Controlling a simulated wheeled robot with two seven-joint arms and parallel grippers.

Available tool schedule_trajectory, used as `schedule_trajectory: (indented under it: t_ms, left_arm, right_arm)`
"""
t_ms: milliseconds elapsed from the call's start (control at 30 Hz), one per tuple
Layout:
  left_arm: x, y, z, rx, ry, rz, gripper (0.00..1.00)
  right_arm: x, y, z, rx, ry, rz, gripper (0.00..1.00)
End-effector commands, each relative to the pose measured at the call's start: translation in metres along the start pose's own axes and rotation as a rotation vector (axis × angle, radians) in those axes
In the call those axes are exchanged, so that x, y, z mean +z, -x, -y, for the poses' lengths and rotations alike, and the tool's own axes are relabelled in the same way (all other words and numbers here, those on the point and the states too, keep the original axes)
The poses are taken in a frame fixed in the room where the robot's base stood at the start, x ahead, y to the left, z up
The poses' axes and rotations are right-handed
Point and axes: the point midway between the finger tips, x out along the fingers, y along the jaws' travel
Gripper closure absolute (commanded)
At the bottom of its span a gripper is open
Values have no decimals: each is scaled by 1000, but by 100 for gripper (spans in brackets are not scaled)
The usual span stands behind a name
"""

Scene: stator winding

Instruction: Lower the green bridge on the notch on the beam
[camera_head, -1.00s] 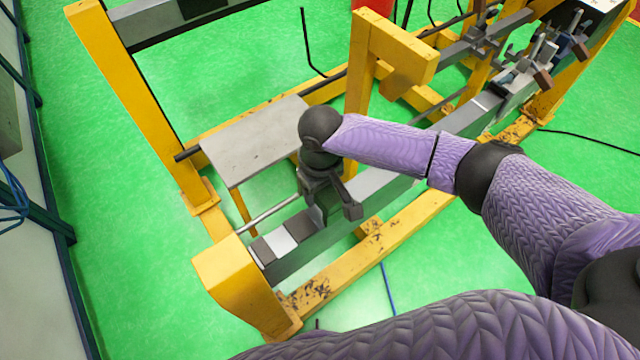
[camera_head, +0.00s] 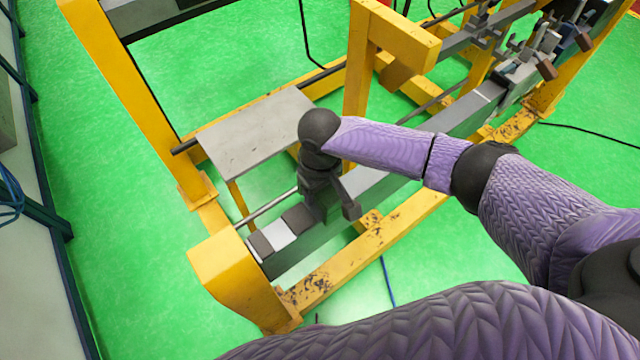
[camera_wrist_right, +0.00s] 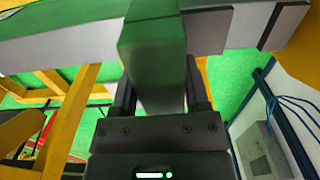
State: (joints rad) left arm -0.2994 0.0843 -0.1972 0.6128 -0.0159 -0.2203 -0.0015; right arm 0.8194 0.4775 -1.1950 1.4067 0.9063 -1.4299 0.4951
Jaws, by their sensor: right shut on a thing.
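My right gripper (camera_head: 330,205) is above the near end of the long grey beam (camera_head: 278,237). In the right wrist view, the gripper (camera_wrist_right: 158,98) is shut on a block-shaped piece with a green-tinted top, which I take as the green bridge (camera_wrist_right: 150,45). The bridge crosses in front of the beam (camera_wrist_right: 75,33) in that view. I cannot tell whether it touches the beam. The notch is not clearly visible; the gripper and the bridge cover that part of the beam. My left gripper is not in view.
A yellow frame (camera_head: 222,262) surrounds the beam, with a yellow post and crosspiece (camera_head: 390,30) behind it. A grey plate (camera_head: 250,130) lies left of the gripper. Metal clamps (camera_head: 540,55) sit on the beam's far end. Green floor is clear in front.

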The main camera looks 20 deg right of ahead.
Motion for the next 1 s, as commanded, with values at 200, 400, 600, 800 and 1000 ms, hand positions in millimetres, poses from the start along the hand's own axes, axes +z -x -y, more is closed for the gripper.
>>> schedule_trajectory:
  t_ms: [200, 400, 600, 800, 1000]
  left_arm:
    - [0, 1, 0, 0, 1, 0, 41]
    - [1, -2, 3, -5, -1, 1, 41]
    - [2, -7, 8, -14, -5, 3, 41]
    - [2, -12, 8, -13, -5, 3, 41]
    - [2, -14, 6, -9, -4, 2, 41]
  right_arm:
    - [0, 0, 0, 0, 0, 0, 100]
    - [0, -6, 0, -1, -1, 2, 100]
    - [0, -18, 1, -1, -1, 1, 100]
    - [0, -29, 1, -2, 0, 1, 100]
    - [0, -34, 0, 0, -1, 1, 100]
